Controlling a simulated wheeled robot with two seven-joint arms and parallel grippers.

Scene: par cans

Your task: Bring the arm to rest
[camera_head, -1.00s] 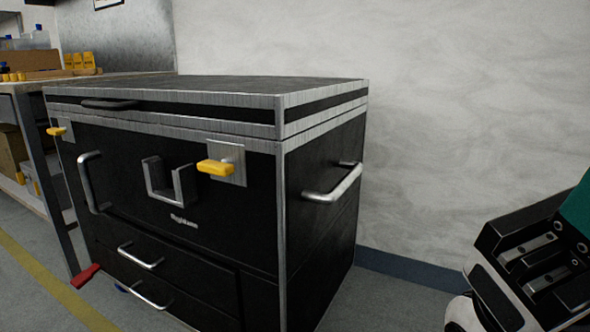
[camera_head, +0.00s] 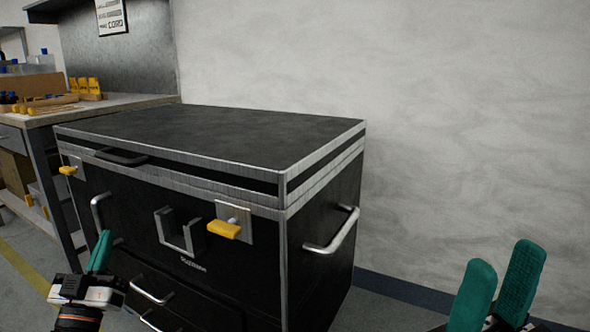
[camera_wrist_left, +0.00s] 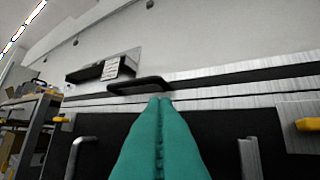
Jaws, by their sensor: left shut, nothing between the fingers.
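My left gripper (camera_head: 102,250) is in front of the lower left of a black case, its teal fingers pointing up. In the left wrist view its fingers (camera_wrist_left: 161,135) lie together with nothing between them, and the case front is beyond them. My right gripper (camera_head: 505,285) is at the lower right, in front of the wall and right of the case. Its two teal fingers stand apart and hold nothing; its base is cut off by the picture's edge.
The black case (camera_head: 220,135) has a closed lid, yellow latches (camera_head: 223,229) and projecting metal handles (camera_head: 333,232). A workbench (camera_head: 65,114) with boxes and bottles stands behind left. A pale wall (camera_head: 460,130) is behind. The case top is bare.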

